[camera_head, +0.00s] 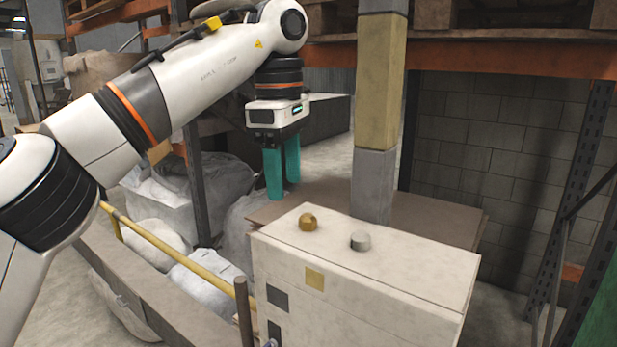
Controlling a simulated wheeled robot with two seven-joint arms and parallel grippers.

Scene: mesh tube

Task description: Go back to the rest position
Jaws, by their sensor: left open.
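My left arm comes in from the left and reaches over to the middle of the view. My left gripper (282,194) points down with its two teal fingers a little apart and nothing visible between them. It hangs above and behind the far left corner of a pale cabinet (385,295). On the cabinet top sit a small brown-gold nut-like piece (308,222) and a short grey cylinder (360,241), both apart from the gripper. My right gripper is not in view.
A square post (376,120), yellowish above and grey below, rises behind the cabinet. A brown board (430,218) lies behind it. A yellow rail (170,255) and white sacks (205,275) are at left. Rack uprights (580,150) stand at right.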

